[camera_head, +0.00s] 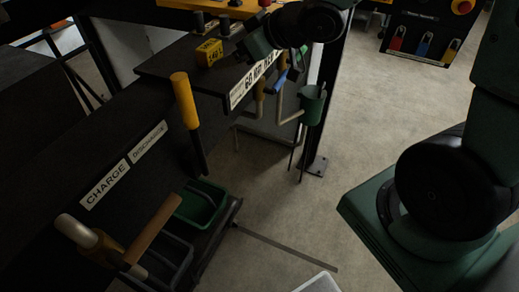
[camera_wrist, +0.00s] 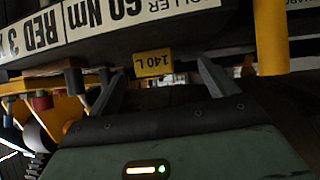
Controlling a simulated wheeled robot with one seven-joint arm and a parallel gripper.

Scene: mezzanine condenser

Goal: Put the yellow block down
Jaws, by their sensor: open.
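The yellow block (camera_head: 209,52), marked "140 L", rests on the dark shelf (camera_head: 172,66), near its front edge. In the wrist view the block (camera_wrist: 153,65) appears upside down, framed between my two fingers and seemingly beyond their tips. My gripper (camera_wrist: 160,70) is open and empty. In the head view my gripper (camera_head: 243,47) is just right of the block, with a small gap showing between them. The fingers are small and dark there, so their exact distance from the block is hard to tell.
A lettered strip (camera_head: 252,82) runs along the shelf front. A yellow-handled lever (camera_head: 184,100) rises nearby, left of a green cup (camera_head: 312,104) and a dark post (camera_head: 325,110). A green bin (camera_head: 201,203) sits lower down. Floor (camera_head: 400,120) at right is open.

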